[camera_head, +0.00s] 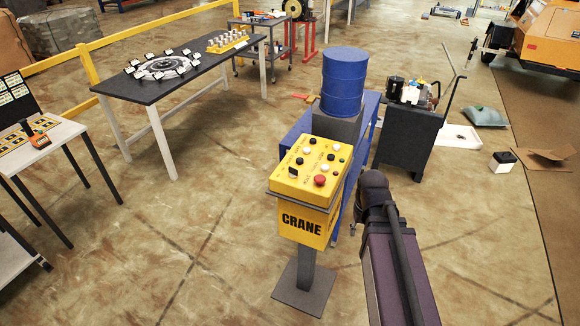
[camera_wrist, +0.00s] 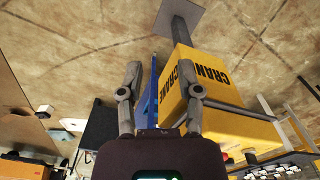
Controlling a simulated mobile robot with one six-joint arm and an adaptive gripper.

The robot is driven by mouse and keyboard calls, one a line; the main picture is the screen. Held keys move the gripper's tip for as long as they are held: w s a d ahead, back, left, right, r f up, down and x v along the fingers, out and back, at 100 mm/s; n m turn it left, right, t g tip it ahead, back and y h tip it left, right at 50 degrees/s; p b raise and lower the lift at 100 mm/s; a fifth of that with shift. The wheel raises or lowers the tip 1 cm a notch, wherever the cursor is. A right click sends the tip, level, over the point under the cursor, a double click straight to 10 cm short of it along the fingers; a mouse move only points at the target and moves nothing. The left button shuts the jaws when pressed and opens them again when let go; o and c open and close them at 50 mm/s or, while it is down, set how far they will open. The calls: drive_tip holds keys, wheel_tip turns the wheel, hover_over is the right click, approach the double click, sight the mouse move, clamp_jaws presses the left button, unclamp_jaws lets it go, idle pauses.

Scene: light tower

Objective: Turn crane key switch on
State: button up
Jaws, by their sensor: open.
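The yellow crane control box (camera_head: 309,225), marked CRANE, stands on a grey post in the middle of the head view. Its sloped top carries black and white buttons, a red mushroom button (camera_head: 320,181) and a small black knob (camera_head: 292,171) at the left front. Which of these is the key switch is too small to tell. In the wrist view my gripper (camera_wrist: 160,72) is open and empty, with its two fingers apart. There the box (camera_wrist: 205,95) appears inverted, behind and right of the fingers. The gap between fingers and box cannot be judged, and the key is not distinguishable there.
A blue barrel (camera_head: 344,80) stands behind the box, with a blue table (camera_head: 372,112) beside it. A dark cabinet (camera_head: 407,140) is to the right. A long dark table (camera_head: 170,82) is back left. Floor is open left and right of the post.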

drive_tip(key=w+a+r+n+p, duration=0.2)
drive_tip(key=w+a+r+p, duration=0.2)
drive_tip(key=w, duration=0.3)
drive_tip(key=w+a+r+n+p, duration=0.3)
drive_tip(key=w+a+r+p, duration=0.1)
drive_tip(key=w, duration=0.2)
wheel_tip(320, 180, up, 7)
drive_tip(key=n+p, duration=0.6)
drive_tip(key=p, duration=0.1)
hover_over(291, 168)
drive_tip(key=shift+w+r, duration=0.2)
drive_tip(key=shift+f+b, duration=0.15)
drive_tip(key=shift+b, duration=0.15)
wheel_tip(291, 168, down, 14)
drive_tip(key=b, duration=1.3)
drive_tip(key=shift+r, duration=0.25)
drive_tip(key=shift+c, duration=0.2)
clamp_jaws()
